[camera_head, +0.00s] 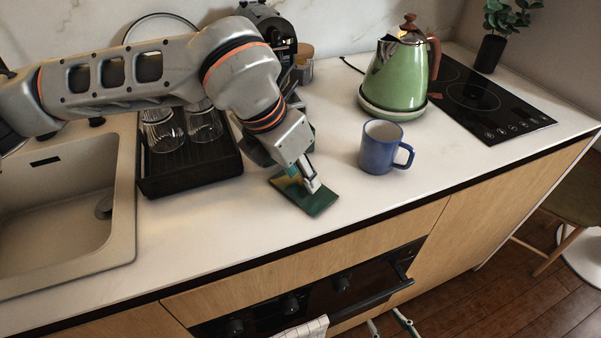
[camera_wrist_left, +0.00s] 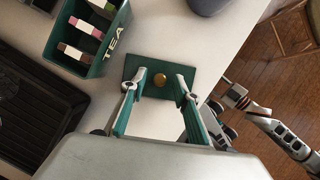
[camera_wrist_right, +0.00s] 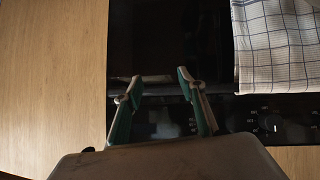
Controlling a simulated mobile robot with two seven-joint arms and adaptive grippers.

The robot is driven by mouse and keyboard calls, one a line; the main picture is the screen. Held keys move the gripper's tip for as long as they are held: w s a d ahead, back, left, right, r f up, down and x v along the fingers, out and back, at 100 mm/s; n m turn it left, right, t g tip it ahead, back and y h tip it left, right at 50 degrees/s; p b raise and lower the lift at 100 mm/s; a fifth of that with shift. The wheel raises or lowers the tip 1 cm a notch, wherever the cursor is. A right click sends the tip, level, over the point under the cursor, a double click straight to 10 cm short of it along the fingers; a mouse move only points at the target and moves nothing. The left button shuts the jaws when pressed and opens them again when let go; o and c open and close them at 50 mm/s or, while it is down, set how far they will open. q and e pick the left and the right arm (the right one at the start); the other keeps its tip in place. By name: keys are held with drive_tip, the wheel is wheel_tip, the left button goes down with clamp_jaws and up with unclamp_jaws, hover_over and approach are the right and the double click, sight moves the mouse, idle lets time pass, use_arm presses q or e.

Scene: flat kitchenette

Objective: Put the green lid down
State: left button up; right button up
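The green lid (camera_head: 318,203) is a flat dark green rectangle that looks to be lying on the white counter, left of the blue mug. In the left wrist view the lid (camera_wrist_left: 146,62) has a round gold knob (camera_wrist_left: 160,79). My left gripper (camera_wrist_left: 160,80) is open, with a fingertip on each side of the knob and a gap to both. In the head view my left wrist hides part of the lid. My right gripper (camera_wrist_right: 160,77) is open and empty in front of the oven, low in the head view (camera_head: 390,322).
An open green tea box (camera_wrist_left: 88,38) with several packets stands beside the lid. A blue mug (camera_head: 378,148), a green kettle (camera_head: 398,85) and a hob (camera_head: 480,98) are to the right. A black rack (camera_head: 190,172) with glasses and a sink (camera_head: 60,200) are left. A towel (camera_wrist_right: 280,50) hangs at the oven.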

use_arm(q)
drive_tip(key=v, duration=1.1)
drive_tip(key=shift+r+p, duration=0.25)
drive_tip(key=shift+p, duration=0.05)
drive_tip(key=shift+s, duration=0.1)
